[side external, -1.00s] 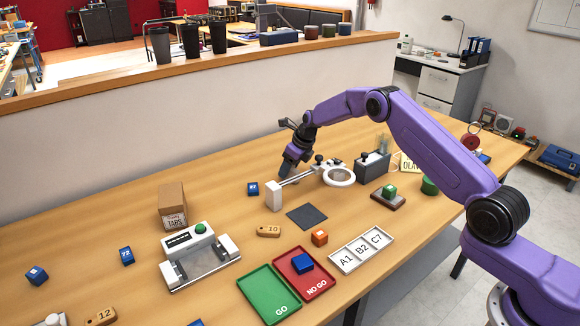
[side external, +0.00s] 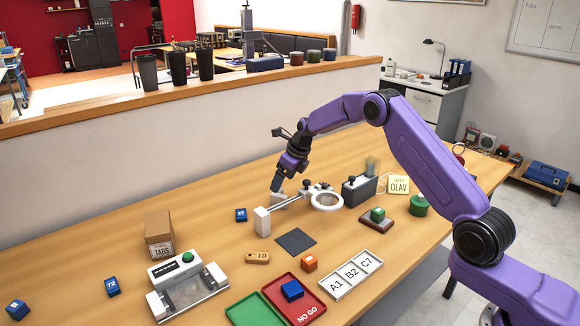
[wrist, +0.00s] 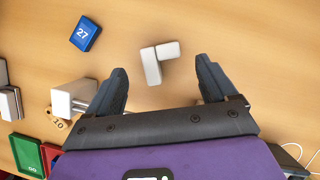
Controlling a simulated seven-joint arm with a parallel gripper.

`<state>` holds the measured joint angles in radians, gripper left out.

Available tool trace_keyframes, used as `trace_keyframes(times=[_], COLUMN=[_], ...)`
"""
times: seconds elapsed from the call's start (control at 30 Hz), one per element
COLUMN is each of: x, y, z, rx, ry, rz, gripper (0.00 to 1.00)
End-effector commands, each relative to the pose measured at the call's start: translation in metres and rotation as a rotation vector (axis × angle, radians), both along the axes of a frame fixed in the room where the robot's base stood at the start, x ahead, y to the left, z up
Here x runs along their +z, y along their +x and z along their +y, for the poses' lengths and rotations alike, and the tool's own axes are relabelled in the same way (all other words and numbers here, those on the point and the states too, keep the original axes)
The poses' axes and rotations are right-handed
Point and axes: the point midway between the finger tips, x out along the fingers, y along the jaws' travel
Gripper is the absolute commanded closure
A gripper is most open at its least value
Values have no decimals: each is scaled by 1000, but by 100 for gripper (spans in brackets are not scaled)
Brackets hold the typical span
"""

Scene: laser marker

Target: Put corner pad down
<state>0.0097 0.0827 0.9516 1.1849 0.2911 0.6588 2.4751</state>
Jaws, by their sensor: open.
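The corner pad (wrist: 152,66), a small white L-shaped piece, lies on the wooden table. In the wrist view it sits ahead of and between my fingertips, apart from both. My gripper (wrist: 161,68) is open and empty, with a wide gap between its dark fingers. In the side external view my gripper (side external: 277,185) points down just above the pale pad (side external: 280,201), which is partly hidden behind the magnifier's arm and base.
The ring magnifier (side external: 326,213) with its white end block (side external: 262,220) stands close in front of my gripper. A blue 27 block (wrist: 86,33) lies to the left. A dark mat (side external: 296,241) and red NO GO tray (side external: 293,307) are nearer the front. Table behind is clear.

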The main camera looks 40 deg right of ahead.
Motion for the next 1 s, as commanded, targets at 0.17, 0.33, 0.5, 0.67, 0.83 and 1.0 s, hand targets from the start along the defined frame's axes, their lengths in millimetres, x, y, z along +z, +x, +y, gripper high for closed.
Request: trace_keyframes(times=[0.17, 0.33, 0.5, 0.67, 0.83, 1.0], x=[29, 47, 54, 55, 64, 83], y=[-11, -19, -22, -23, -36, -76], z=[-5, -7, -8, -7, 19, 70], rx=[0, 1, 0, 8, 179, 577], ry=[0, 0, 0, -2, -50, -159], rz=[-1, 0, 1, 1, -1, -17], gripper=[15, 15, 15, 15, 15, 15])
